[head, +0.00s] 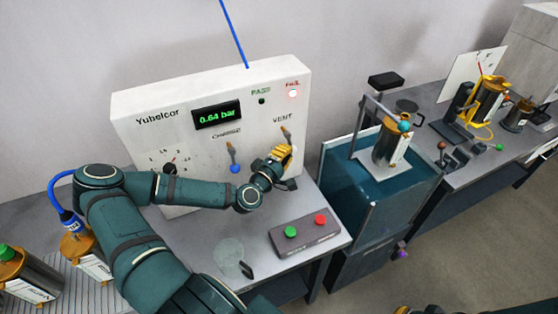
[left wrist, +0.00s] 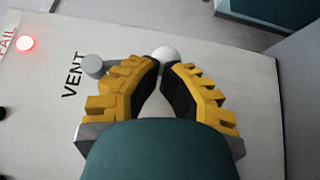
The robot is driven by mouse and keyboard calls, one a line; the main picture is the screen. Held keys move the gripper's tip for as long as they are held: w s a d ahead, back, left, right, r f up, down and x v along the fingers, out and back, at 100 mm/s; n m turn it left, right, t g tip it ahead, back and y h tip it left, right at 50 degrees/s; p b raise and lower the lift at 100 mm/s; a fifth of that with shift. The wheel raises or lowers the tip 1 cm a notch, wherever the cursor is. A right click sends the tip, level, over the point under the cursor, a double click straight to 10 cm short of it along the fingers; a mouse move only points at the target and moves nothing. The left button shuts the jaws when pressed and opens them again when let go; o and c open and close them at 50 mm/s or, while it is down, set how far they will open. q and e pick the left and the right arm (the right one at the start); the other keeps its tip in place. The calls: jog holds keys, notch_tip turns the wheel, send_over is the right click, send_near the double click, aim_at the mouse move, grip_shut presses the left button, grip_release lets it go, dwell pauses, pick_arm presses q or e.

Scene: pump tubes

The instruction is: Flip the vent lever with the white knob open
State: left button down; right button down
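The vent lever (head: 286,133) is on the front of the white panel, below the VENT label, and its stem points down. My left gripper (head: 281,153) is at the lower end of this lever and hides the knob in the head view. In the left wrist view, the white knob (left wrist: 166,53) shows at the fingertips of my left gripper (left wrist: 163,65). The two fingertips are close together, one on each side of the knob, and look shut on it. The grey lever pivot (left wrist: 93,67) is beside the left finger. My right gripper is not clearly in view.
The panel (head: 135,120) has a display (head: 217,115) reading 0.64 bar and a lit red FAIL lamp (head: 293,93). The charge lever with a blue knob (head: 235,169) hangs to the left. A button box (head: 305,233) is on the table in front. A teal cabinet (head: 345,200) stands to the right.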

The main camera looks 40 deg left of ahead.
pick_arm(q)
jog(key=shift+w+d+f+n+t+y+b, duration=0.2)
jog(key=shift+n+t+b, duration=0.3)
jog(key=shift+b, duration=0.9)
jog(key=shift+w+d+r+n+t+y+b, duration=0.15)
jog(key=shift+w+n+t+b, duration=0.3)
jog(key=shift+b, duration=0.9)
jog(key=shift+w+f+n+t+y+b, duration=0.1)
jog(key=shift+f+n+t+y+b, duration=0.2)
jog(key=shift+t+b, duration=0.75)
jog(key=shift+w+r+n+b, duration=0.1)
jog(key=shift+r+n+b, duration=0.15)
jog(key=shift+b, duration=0.45)
jog(key=shift+w+d+r, duration=0.2)
jog(key=shift+w, duration=0.05)
jog(key=shift+w+d+r, duration=0.3)
jog(key=shift+w+r, duration=0.1)
jog(key=shift+w, duration=0.2)
jog(key=shift+w+d+r, duration=0.3)
jog(key=shift+w+r, duration=0.1)
jog(key=shift+w, duration=0.2)
jog(key=shift+s, duration=0.1)
jog(key=v, duration=0.7)
jog(key=shift+s, duration=0.15)
